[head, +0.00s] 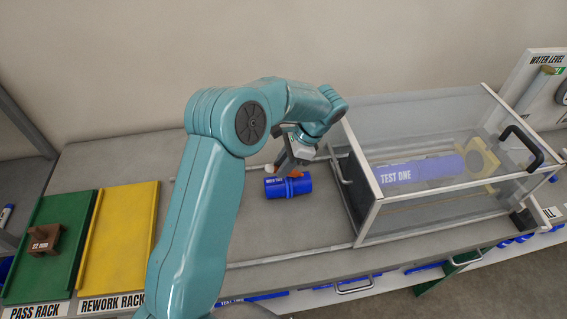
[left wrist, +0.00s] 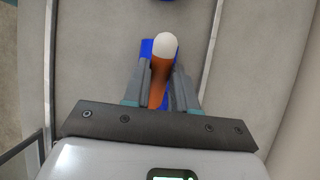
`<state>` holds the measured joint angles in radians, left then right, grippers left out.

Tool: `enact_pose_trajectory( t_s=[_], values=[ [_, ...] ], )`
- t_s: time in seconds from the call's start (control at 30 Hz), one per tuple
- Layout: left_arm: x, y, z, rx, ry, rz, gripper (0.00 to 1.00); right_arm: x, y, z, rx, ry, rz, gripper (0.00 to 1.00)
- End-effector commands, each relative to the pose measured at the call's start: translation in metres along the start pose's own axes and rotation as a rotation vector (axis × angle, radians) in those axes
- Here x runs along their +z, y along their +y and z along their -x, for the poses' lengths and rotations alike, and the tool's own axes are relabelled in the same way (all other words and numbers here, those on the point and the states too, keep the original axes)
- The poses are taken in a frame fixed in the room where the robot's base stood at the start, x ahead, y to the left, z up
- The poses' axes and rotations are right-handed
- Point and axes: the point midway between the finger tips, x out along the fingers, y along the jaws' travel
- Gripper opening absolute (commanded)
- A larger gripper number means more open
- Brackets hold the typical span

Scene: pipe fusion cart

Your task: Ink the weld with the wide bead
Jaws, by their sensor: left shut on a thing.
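My left gripper (head: 290,160) is shut on an orange stick with a white end (left wrist: 158,75), which points forward between the fingers in the left wrist view. In the head view the gripper is just above a short blue pipe piece (head: 288,187) lying on the bench. The piece has a ridge around it and small white lettering. Blue also shows behind the stick in the left wrist view (left wrist: 147,47). I cannot tell whether the stick touches the pipe. The width of the bead is too small to judge. My right gripper is not in view.
A clear box (head: 440,110) with a metal frame stands on the right; a blue pipe marked TEST ONE (head: 420,170) is inside. The green pass rack (head: 70,220) holds a brown block marked 22 (head: 45,240). The yellow rework rack (head: 118,235) is empty. Blue pipes lie below the bench's front.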

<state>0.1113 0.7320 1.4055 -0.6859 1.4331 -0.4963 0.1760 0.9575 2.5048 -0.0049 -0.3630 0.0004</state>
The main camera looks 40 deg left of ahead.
Motion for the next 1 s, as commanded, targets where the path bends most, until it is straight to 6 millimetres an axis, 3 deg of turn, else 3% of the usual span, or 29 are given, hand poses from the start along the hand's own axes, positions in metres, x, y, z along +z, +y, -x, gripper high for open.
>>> enact_pose_trajectory(
  t_s=[0.53,1.0],
  values=[
    [0.0,0.0,0.001,0.0,0.0,0.0,0.0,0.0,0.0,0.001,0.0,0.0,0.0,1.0],
    [0.019,0.0,0.036,0.0,0.001,0.0,0.0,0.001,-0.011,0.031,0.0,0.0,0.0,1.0]
  ],
)
